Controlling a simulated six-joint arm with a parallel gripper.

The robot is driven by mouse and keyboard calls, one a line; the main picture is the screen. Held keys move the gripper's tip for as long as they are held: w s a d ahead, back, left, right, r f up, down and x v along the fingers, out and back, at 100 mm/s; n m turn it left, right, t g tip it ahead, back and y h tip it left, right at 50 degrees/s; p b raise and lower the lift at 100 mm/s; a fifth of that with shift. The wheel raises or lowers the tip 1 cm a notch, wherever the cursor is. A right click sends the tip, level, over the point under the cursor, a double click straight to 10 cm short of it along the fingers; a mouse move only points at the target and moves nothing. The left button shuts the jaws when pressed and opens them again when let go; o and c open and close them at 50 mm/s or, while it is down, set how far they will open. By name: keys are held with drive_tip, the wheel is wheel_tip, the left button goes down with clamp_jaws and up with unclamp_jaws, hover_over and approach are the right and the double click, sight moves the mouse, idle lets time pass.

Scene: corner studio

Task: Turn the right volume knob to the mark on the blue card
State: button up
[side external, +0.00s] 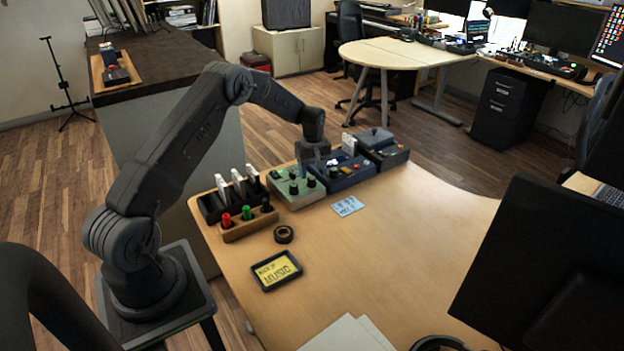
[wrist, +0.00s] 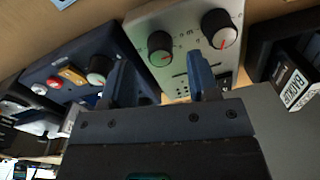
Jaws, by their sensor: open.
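The grey box (side external: 287,197) at the back of the wooden table carries two dark knobs. In the wrist view, a green-marked knob (wrist: 160,47) and a red-marked knob (wrist: 218,28) stand on its pale panel. The green-marked knob is on the side next to the blue box, the right side in the side view. My gripper (side external: 314,165) points down there; in the wrist view its open, empty fingers (wrist: 158,66) line up on either side of the green-marked knob. Contact cannot be told. The light blue card (side external: 347,206) lies in front; its writing is unreadable here.
A blue box (side external: 345,178) with a knob and buttons stands right beside, then a dark grey box (side external: 388,156). A black rack (side external: 212,209) and a wooden holder (side external: 249,224) stand left. A tape roll (side external: 284,234) and yellow sign (side external: 276,270) lie nearer. The table's middle is clear.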

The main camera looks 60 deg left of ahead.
sight(312, 178)
drive_tip(key=shift+f, duration=1.7)
drive_tip(key=c, duration=0.9)
drive_tip(key=shift+c, duration=0.2)
drive_tip(key=shift+m, duration=3.2)
